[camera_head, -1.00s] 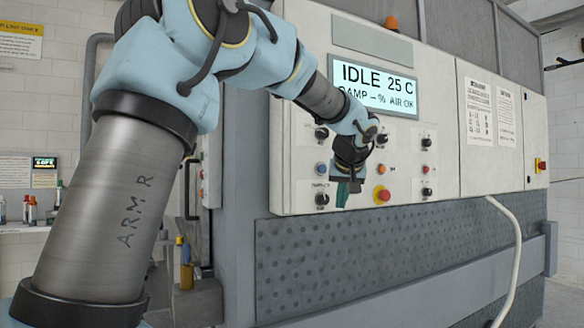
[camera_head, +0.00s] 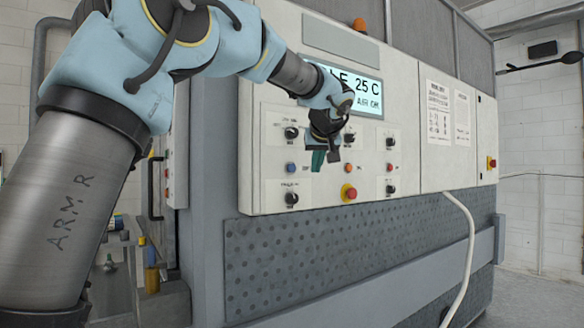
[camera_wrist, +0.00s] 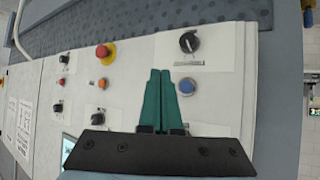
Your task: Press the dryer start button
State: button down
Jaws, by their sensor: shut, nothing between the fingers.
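The control panel (camera_head: 330,210) carries a blue button (camera_head: 291,167), an orange button (camera_head: 348,168), a red mushroom button (camera_head: 349,193) and several black knobs. The labels are too small to read, so I cannot tell which is the dryer start. My gripper (camera_head: 318,165) is shut and empty, between the blue and orange buttons in the head view. In the wrist view, my green fingertips (camera_wrist: 160,72) lie just left of the blue button (camera_wrist: 187,86), below a black knob (camera_wrist: 188,41). The orange button (camera_wrist: 102,83) and red mushroom button (camera_wrist: 104,51) are further left. I cannot tell whether the fingers touch the panel.
A white hose (camera_head: 466,240) hangs at the right. A perforated grey plate (camera_head: 320,255) lies below the panel. Bottles stand at the lower left.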

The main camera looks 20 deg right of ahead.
aim_at(295, 171)
jog(key=shift+w+a+p, duration=0.25)
jog(key=shift+w+p, duration=0.3)
jog(key=shift+w, duration=0.65)
jog(key=shift+w+a+p, duration=0.2)
jog(key=shift+w+p, duration=0.3)
jog(key=shift+w, duration=0.65)
jog(key=shift+w+a+p, duration=0.25)
jog(key=shift+w+p, duration=0.3)
jog(key=shift+w, duration=0.65)
jog(key=shift+w, duration=0.2)
jog(key=shift+w, duration=0.2)
jog(key=shift+w+a, duration=0.2)
jog(key=shift+w, duration=0.3)
jog(key=shift+s, duration=0.1)
jog(key=shift+s+d+b, duration=0.2)
jog(key=shift+s+b, duration=0.45)
jog(key=shift+s, duration=0.15)
